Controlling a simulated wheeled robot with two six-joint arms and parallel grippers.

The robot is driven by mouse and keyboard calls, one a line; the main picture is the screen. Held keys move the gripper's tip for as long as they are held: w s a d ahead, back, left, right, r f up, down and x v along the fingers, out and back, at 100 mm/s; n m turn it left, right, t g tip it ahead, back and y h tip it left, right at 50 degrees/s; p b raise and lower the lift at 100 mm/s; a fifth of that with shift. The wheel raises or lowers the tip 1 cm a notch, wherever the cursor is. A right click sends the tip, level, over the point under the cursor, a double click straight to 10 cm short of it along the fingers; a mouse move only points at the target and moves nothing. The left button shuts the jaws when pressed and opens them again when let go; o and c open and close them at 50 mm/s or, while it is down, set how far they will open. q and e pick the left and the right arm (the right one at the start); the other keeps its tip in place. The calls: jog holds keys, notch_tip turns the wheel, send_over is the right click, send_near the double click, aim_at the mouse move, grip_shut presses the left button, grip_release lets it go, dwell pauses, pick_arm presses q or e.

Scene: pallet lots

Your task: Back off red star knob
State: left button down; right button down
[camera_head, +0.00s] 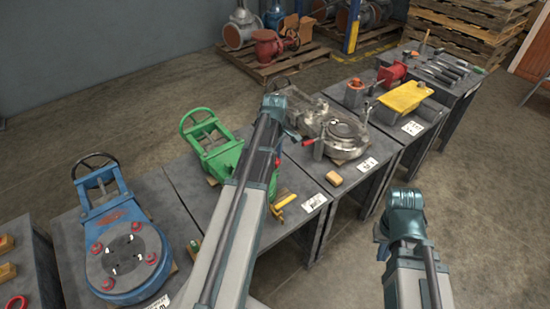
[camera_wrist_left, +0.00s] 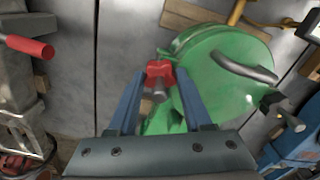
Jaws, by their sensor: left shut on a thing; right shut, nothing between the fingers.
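The red star knob (camera_wrist_left: 160,70) is in the left wrist view, on a dark stem at the edge of the green machine body (camera_wrist_left: 215,95). My left gripper (camera_wrist_left: 160,82) has its two blue fingers on either side of the knob and is shut on it.
A blue machine (camera_head: 125,245) with a handwheel stands left of the green one. A yellow-topped unit (camera_head: 405,96) stands farther back.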

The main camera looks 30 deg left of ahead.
pick_arm(q)
jog(key=shift+n, duration=2.3)
jog(key=shift+c, duration=1.6)
grip_release()
jog(key=shift+r, duration=0.1)
notch_tip(320, 180, up, 14)
jog(key=p, duration=1.3)
jog(key=shift+f+p, duration=0.2)
jog(key=shift+p, duration=0.2)
